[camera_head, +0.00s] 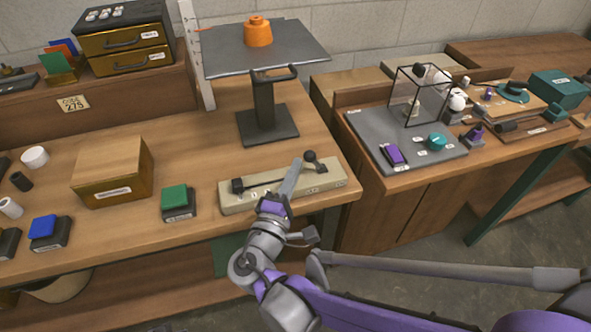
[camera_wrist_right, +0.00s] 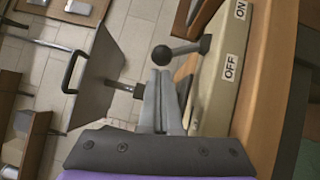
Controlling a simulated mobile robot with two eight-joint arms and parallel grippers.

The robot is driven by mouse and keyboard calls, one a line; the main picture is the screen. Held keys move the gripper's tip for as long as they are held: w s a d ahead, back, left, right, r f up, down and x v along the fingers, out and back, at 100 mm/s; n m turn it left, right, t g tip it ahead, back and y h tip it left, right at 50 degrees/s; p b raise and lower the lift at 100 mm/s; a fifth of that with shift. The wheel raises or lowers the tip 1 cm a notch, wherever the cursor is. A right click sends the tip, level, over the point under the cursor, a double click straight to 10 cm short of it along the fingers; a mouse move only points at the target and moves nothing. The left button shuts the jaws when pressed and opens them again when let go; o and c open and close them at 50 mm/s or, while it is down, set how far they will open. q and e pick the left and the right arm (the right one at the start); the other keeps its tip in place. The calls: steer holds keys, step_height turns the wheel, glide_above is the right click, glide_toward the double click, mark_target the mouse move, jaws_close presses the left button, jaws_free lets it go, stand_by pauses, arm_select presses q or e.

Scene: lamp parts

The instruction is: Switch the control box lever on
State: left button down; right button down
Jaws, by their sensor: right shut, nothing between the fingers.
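The control box (camera_head: 236,204) is a long beige box near the table's right front edge. Its lever has a dark ball knob (camera_head: 309,156) standing above the box's right end. In the right wrist view the knob (camera_wrist_right: 162,55) is level with the side nearer the OFF label (camera_wrist_right: 231,68); the ON label (camera_wrist_right: 240,10) is farther up. My right gripper (camera_head: 295,164) is over the box, just left of the knob, shut and empty. Its fingers (camera_wrist_right: 163,75) point at the knob in the wrist view; I cannot tell whether they touch. My left gripper is not in view.
A dark stand (camera_head: 266,105) with an orange part (camera_head: 257,32) on its plate is behind the box. A green button block (camera_head: 177,202) and a cardboard-coloured box (camera_head: 113,172) sit to the left. A grey board (camera_head: 375,135) is on the right table, across a gap.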

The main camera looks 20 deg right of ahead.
steer(key=shift+d, duration=0.1)
stand_by(0.3)
steer(key=shift+d+r+m+g+p, duration=0.4)
steer(key=shift+r+m+p, duration=0.3)
steer(key=shift+p, duration=0.6)
steer(key=d+r+m+g+y+p, duration=0.1)
steer(key=p, duration=0.2)
steer(key=d+r+m+g+y+p, duration=0.1)
steer(key=d+m+p, duration=0.1)
steer(key=p, duration=0.1)
steer(key=d+r+m+y+p, duration=0.1)
steer(key=m+p, duration=0.1)
steer(key=p, duration=0.1)
steer(key=shift+d+g+y, duration=0.3)
steer(key=shift+d+g, duration=0.1)
steer(key=shift+d+f+m+y+p, duration=0.1)
steer(key=shift+d+m+y+p, duration=0.6)
steer(key=shift+p, duration=0.3)
steer(key=shift+d+f, duration=0.15)
steer(key=shift+d, duration=0.45)
steer(key=shift+d+p, duration=0.1)
steer(key=shift+p, duration=0.2)
steer(key=shift+g, duration=0.3)
